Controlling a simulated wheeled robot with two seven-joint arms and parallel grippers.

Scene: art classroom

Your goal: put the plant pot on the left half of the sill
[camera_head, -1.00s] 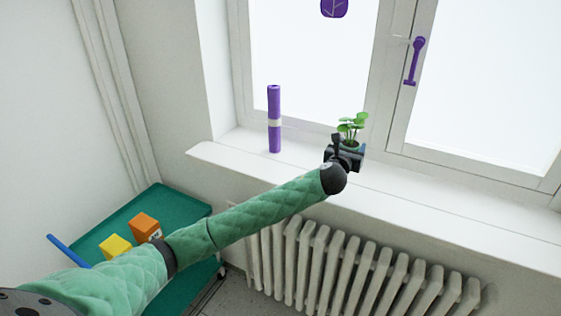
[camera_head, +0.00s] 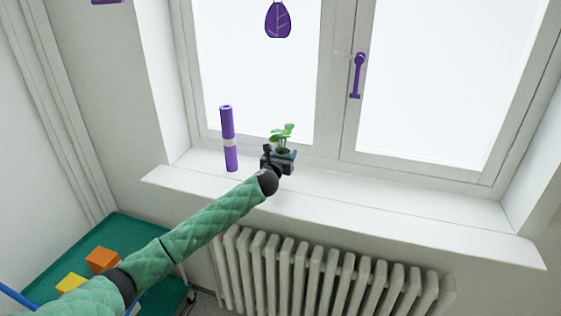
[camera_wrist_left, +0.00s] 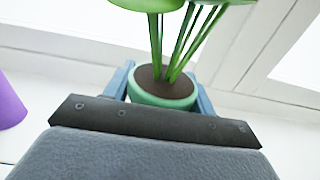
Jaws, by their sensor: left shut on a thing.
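The plant pot (camera_wrist_left: 163,98) is green with dark soil and several leafy stems. In the head view its leaves (camera_head: 283,133) show above my left gripper (camera_head: 283,157), which hides most of the pot. My left gripper is shut on the pot, with a blue finger on each side of it in the left wrist view (camera_wrist_left: 163,88). The pot is upright, over the left half of the white sill (camera_head: 400,207). I cannot tell whether its base touches the sill. My right gripper is not in view.
A purple roll (camera_head: 229,138) with a pale band stands on the sill, left of the pot. The sill to the right is clear. A radiator (camera_head: 320,275) is below. A green cart (camera_head: 140,235) with orange and yellow blocks stands at lower left.

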